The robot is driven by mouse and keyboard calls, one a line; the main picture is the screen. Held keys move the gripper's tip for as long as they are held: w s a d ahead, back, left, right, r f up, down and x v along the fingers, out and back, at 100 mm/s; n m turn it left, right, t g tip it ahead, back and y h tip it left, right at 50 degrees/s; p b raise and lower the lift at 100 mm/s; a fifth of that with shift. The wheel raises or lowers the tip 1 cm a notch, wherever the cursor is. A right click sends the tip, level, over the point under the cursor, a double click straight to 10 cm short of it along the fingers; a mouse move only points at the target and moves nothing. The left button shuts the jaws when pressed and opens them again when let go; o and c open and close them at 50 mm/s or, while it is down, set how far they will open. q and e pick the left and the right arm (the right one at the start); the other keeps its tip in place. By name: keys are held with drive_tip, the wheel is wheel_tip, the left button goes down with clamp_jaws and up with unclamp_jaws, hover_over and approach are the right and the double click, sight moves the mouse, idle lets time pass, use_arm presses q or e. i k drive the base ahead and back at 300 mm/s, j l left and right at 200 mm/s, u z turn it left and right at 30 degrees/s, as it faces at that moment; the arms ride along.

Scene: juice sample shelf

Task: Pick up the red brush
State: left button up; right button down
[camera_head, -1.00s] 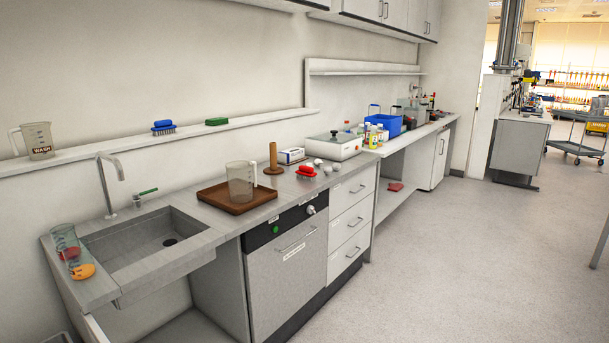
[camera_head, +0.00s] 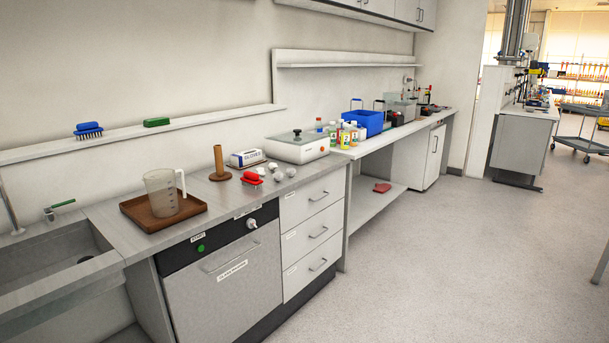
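The red brush (camera_head: 251,178) lies on the grey counter (camera_head: 222,192), near its front edge above the dishwasher front. It has a red back and pale bristles. Small white round items lie just right of it, and a brown wooden peg on a base stands just behind it to the left. Neither of my grippers shows in the head view.
A brown tray (camera_head: 140,222) with a clear jug (camera_head: 163,193) stands left of the brush. Behind are a white box (camera_head: 246,158) and a white device (camera_head: 297,148). A blue brush (camera_head: 88,130) and a green block (camera_head: 157,122) sit on the wall shelf. Floor ahead is clear.

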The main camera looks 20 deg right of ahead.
sight(250, 179)
drive_tip(key=i+l+z, duration=0.3)
drive_tip(key=i+l, duration=0.15)
drive_tip(key=i+l+z, duration=0.3)
drive_tip(key=i, duration=0.3)
